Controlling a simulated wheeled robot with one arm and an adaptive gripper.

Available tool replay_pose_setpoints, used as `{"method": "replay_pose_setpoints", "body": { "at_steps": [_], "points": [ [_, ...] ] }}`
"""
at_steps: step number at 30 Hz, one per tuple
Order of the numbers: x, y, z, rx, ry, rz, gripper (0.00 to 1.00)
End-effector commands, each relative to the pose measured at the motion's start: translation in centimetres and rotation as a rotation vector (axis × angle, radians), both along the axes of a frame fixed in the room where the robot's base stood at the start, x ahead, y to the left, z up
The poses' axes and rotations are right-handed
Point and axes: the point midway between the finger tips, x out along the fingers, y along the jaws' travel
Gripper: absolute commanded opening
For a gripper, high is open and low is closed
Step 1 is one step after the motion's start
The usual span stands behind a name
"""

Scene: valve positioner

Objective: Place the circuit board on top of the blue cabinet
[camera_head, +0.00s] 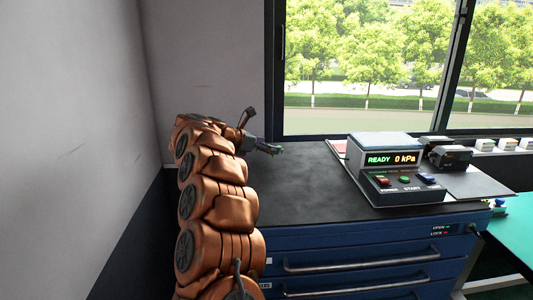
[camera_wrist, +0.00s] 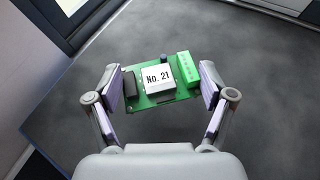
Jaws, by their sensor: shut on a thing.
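The circuit board (camera_wrist: 180,100) is green, with a white square marked "No. 21", a light green terminal block and a dark block. In the wrist view my gripper (camera_wrist: 161,88) is shut on it, one finger at each short side. In the head view my gripper (camera_head: 262,146) is at the far left part of the blue cabinet's top, and only a small green bit of the board (camera_head: 280,149) shows. The blue cabinet (camera_head: 350,262) has a dark grey top and drawers with silver handles. Whether the board touches the top is hard to tell.
A device reading "READY 0 kPa" (camera_head: 385,160) stands on the right of the cabinet top, with a button box (camera_head: 403,187) in front. Dark parts (camera_head: 449,157) lie behind to the right. A wall and window bound the left and back. The top's left-middle is clear.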

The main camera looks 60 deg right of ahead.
Motion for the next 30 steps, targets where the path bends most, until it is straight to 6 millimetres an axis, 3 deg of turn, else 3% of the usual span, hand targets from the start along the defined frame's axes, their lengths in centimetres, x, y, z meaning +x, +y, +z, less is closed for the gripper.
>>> {"method": "replay_pose_setpoints", "body": {
  "at_steps": [7,16,29,30],
  "points": [
    [0.3,-0.4,-0.5,0.000,0.003,0.001,0.20],
    [0.3,-0.4,-3.4,0.000,0.002,0.004,0.20],
    [0.3,-0.3,-3.9,0.000,0.000,0.003,0.20],
    [0.3,-0.3,-3.8,0.000,0.000,0.003,0.83]
  ]
}}
